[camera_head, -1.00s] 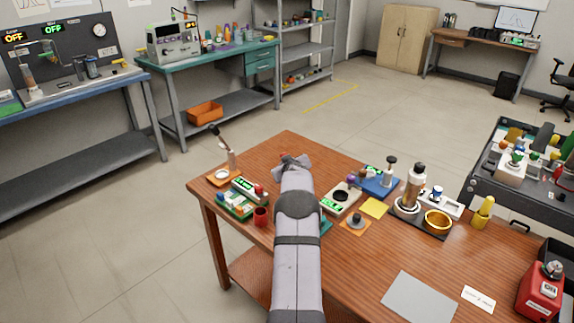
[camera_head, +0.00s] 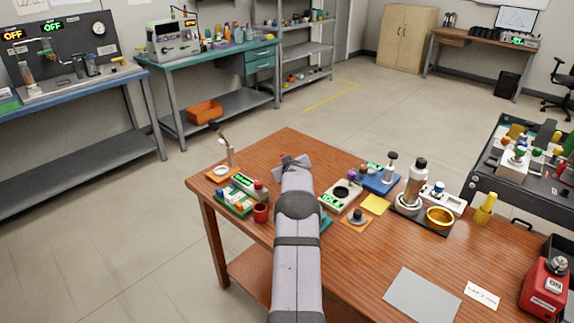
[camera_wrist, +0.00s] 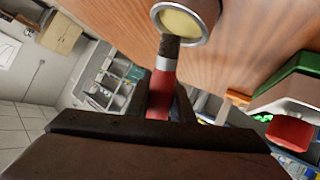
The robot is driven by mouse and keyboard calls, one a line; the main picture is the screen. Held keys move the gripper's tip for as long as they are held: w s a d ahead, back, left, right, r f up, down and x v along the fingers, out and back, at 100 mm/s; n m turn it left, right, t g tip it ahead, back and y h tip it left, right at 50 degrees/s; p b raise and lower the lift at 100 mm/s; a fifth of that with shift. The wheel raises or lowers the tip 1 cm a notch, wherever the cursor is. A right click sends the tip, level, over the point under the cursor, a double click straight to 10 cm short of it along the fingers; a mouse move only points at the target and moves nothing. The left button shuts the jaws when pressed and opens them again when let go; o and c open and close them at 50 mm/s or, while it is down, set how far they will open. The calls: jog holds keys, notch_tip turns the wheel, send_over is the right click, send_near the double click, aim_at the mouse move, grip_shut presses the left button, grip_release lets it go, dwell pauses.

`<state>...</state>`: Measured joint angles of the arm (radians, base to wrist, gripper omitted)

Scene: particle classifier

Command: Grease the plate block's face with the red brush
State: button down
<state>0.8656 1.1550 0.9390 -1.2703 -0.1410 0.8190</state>
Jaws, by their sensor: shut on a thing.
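In the wrist view my gripper (camera_wrist: 161,104) is shut on the red brush (camera_wrist: 160,88). The brush has a red handle, a pale band and a dark bristle tip that points away from the jaws. The tip overlaps the near rim of a round metal cup (camera_wrist: 212,27) holding a pale yellow substance; I cannot tell whether it touches. In the head view my arm hides the brush and most of my gripper. I cannot pick out the plate block with certainty in either view.
A green-based device (camera_head: 232,207) with a red knob and a red cup (camera_head: 261,213) stand left of my arm. The table's front middle is fairly clear.

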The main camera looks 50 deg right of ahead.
jog(key=shift+f+b, duration=0.5)
jog(key=shift+f, duration=0.2)
dwell(1.1)
jog(key=shift+r, duration=0.1)
notch_tip(320, 180, up, 7)
jog(key=p, duration=0.8)
jog(key=shift+w+a, duration=0.1)
dwell(0.5)
